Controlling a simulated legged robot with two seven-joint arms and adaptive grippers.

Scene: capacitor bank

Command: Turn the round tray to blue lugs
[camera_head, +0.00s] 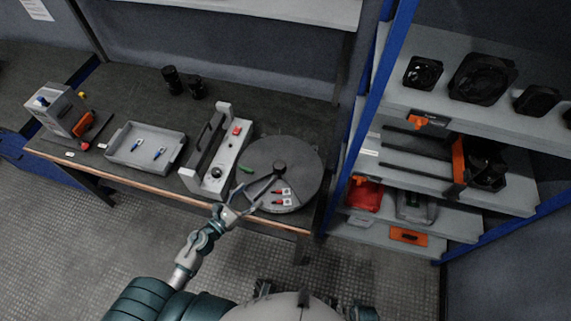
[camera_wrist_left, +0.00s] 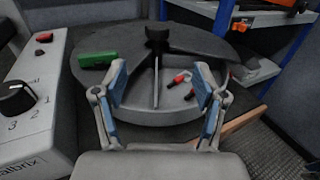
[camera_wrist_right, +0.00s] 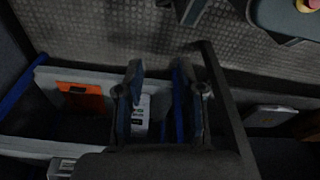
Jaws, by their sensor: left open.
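The round tray (camera_head: 305,160) is a dark grey disc at the right end of the workbench, with a central knob (camera_head: 280,167) and raised dividers. Two red lugs (camera_head: 281,202) lie in its front section and a green piece (camera_head: 245,169) lies on its left. No blue lugs show on the tray. My left gripper (camera_head: 245,203) is open at the tray's front edge. In the left wrist view, a divider (camera_wrist_left: 156,82) of the tray appears between its fingers (camera_wrist_left: 160,88); contact cannot be told. My right gripper (camera_wrist_right: 160,88) is open and away from the tray, facing the shelf and floor.
A grey device (camera_head: 226,159) with a dial and red switch stands close left of the tray. A grey bin (camera_head: 122,153) holds two blue-ended pieces (camera_head: 158,152). A blue-framed shelf (camera_head: 357,150) stands right of the bench, with fans and an orange box (camera_head: 408,236).

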